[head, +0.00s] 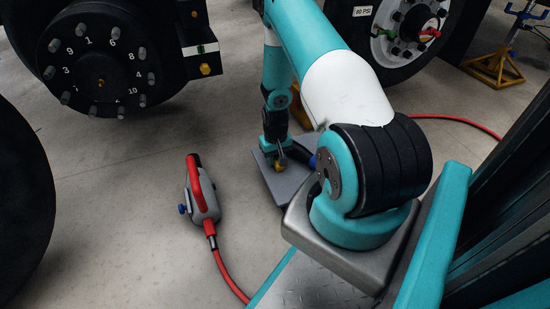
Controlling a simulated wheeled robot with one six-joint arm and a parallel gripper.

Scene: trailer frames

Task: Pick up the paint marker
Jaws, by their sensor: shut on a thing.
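My gripper (279,156) is low over a grey flat tray (283,204) on the floor, pointing down, seen small and partly dark in the head view. It is shut on a small yellowish thing (280,167), which looks like the paint marker. Most of it is hidden by the jaws, and I cannot tell whether it still touches the tray. My own arm covers the right part of the tray.
A dark wheel hub (98,60) stands at upper left, another wheel (405,35) at upper right. A yellow jack stand (493,68) is behind.

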